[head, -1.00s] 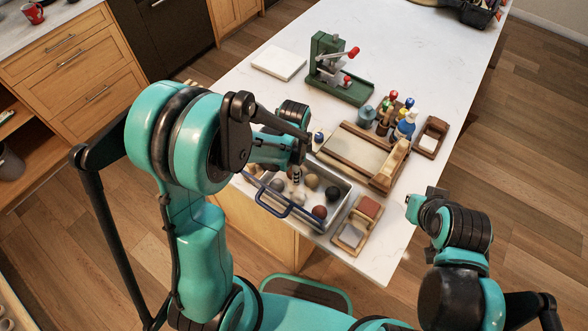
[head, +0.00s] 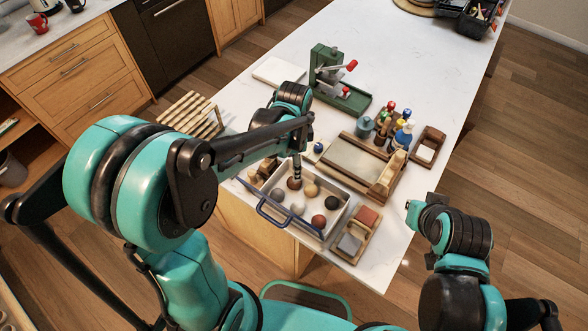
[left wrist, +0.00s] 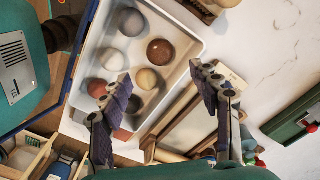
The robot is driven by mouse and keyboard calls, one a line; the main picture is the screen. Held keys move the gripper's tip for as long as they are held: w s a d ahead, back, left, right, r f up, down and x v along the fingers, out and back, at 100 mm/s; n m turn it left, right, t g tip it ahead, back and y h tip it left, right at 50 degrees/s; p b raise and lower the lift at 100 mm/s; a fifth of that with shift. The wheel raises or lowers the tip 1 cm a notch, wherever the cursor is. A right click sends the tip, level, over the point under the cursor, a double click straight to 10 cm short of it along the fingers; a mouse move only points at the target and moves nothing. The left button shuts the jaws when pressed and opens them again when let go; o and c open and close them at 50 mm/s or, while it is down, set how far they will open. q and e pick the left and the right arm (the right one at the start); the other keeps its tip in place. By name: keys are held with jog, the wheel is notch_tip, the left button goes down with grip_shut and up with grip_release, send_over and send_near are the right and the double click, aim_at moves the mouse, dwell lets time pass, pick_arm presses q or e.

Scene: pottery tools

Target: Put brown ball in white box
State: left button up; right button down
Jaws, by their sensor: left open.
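A glossy brown ball (head: 295,183) lies in a light metal tray (head: 341,217) with a blue handle, among several other balls. It also shows in the left wrist view (left wrist: 160,52). A redder brown ball (head: 318,221) lies near the tray's front corner. My left gripper (head: 296,168) points down just above the glossy brown ball. My right gripper (head: 420,203) is off the table's right edge.
A wooden board (head: 359,165) lies right of the tray, with bottles (head: 402,136) behind it. A green press (head: 337,85) stands further back. Small wooden trays (head: 355,235) (head: 429,146) lie to the right.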

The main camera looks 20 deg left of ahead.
pick_arm(q)
jog(key=s+a+r+n+t, duration=0.4)
jog(key=s+r+n+t, duration=0.3)
jog(key=s+r+n, duration=0.3)
jog(key=shift+s+a+n, duration=0.15)
jog(key=shift+a+n, duration=0.2)
jog(key=shift+n, duration=1.15)
